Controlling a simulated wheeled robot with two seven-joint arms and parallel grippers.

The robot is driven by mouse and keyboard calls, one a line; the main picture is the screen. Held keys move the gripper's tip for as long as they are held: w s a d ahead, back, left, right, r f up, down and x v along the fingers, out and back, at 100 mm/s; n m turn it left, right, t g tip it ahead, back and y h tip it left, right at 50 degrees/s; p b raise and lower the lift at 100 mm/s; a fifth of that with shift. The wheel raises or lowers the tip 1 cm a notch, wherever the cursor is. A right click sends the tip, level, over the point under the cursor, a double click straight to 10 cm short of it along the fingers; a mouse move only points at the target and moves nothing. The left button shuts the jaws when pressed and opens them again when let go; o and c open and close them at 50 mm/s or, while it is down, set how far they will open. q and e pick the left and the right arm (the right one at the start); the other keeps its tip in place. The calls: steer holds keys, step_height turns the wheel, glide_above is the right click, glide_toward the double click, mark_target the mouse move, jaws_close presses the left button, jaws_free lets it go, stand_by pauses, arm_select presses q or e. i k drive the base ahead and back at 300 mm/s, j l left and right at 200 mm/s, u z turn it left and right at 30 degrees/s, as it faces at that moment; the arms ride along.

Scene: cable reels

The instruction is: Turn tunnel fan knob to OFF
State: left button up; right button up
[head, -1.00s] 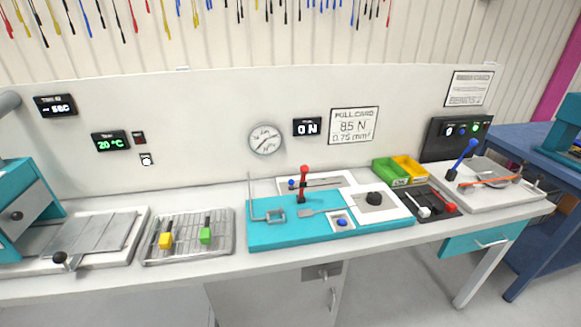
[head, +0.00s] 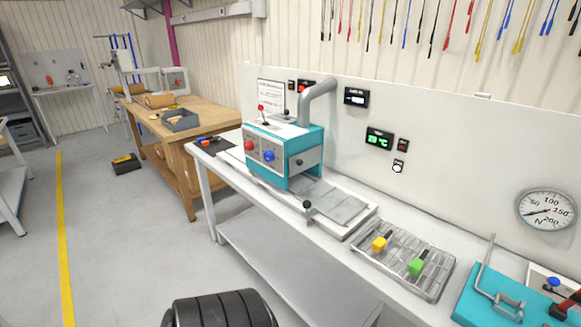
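A teal and grey machine (head: 284,152) with a bent grey pipe on top stands on the white bench, left of centre. Its front has a red knob (head: 249,146) and a blue knob (head: 268,156). A small white round control (head: 397,167) is on the wall panel below a green temperature display (head: 379,139). Labels are too small to read, so I cannot tell which one is the tunnel fan knob or its setting. Neither of my grippers is in view.
A grey plate with a black-knobbed lever (head: 308,206) lies before the machine. A wire rack (head: 432,269) holds yellow and green blocks. A teal fixture (head: 484,297) is at the lower right. A wooden workbench (head: 186,131) stands behind left. The floor (head: 110,240) at left is largely clear.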

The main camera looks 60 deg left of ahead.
mark_target(269, 155)
steer(key=u, duration=2.3)
